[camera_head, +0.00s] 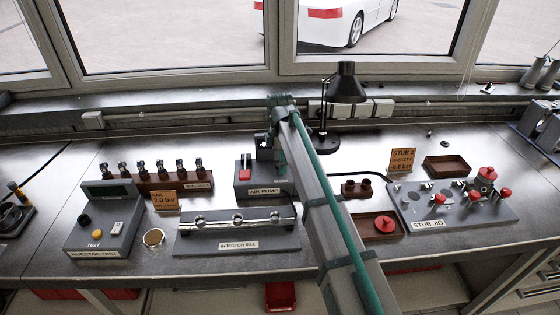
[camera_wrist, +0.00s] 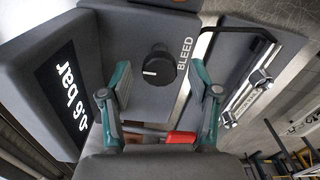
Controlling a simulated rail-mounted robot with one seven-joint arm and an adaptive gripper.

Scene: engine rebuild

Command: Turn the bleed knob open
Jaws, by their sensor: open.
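The bleed knob (camera_wrist: 159,69) is round and black with a white pointer line, on the grey box (camera_wrist: 150,100) of the air pump, beside the printed word BLEED. The line points left in the wrist view, away from that word. My gripper (camera_wrist: 159,76) is open, with its teal fingers on either side of the knob in that view. I cannot tell how far above the knob they are; no contact shows. A display with a bar reading (camera_wrist: 66,85) is on the sloped face. In the head view the air pump (camera_head: 262,187) is partly behind my arm, and the knob is hidden.
A red rocker switch (camera_head: 245,174) is on the pump. It shows below the fingers in the wrist view (camera_wrist: 181,137). The injector rail (camera_head: 222,246) lies in front of the pump, the injector test box (camera_head: 100,235) to the left, the stub jig (camera_head: 445,212) to the right.

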